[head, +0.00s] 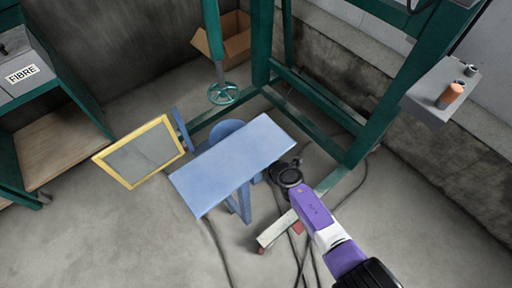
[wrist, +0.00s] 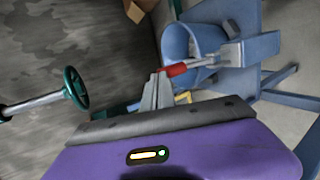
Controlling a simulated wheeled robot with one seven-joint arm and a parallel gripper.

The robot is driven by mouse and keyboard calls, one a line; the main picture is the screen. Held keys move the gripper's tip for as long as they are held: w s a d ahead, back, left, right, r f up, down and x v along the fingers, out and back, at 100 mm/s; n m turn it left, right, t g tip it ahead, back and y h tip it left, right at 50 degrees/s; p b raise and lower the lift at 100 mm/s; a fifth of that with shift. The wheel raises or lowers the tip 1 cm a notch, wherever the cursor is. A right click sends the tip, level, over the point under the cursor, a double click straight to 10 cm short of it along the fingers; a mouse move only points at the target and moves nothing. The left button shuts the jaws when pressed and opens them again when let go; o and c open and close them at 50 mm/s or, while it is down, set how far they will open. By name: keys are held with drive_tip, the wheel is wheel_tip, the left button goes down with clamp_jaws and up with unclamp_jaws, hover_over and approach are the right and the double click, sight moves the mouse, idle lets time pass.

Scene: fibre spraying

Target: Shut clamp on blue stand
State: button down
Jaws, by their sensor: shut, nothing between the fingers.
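The blue stand (head: 230,160) is in the middle of the head view, with a flat light-blue top and legs below. In the wrist view the stand (wrist: 262,47) fills the upper right. The clamp (wrist: 205,62) has a red-tipped handle and a grey metal body at the stand's edge. The handle sticks out to the left; I cannot tell whether the clamp is open or shut. My gripper (wrist: 157,90) is shut and empty, its fingertips close to the red handle tip; contact is unclear. In the head view my wrist is right of the stand, and the clamp is not discernible.
A blue bucket (wrist: 188,42) is behind the clamp. A yellow-framed panel (head: 140,152) stands left of the stand. A green handwheel (head: 223,93) hangs behind it, near the green frame (head: 360,145). Cables cross the floor near my arm. Floor at the front left is clear.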

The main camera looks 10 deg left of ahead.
drive_tip(key=shift+w+a, duration=0.15)
drive_tip(key=shift+a, duration=0.2)
drive_tip(key=shift+w+a+r, duration=0.1)
drive_tip(key=shift+w+a, duration=0.55)
drive_tip(key=shift+a, duration=0.15)
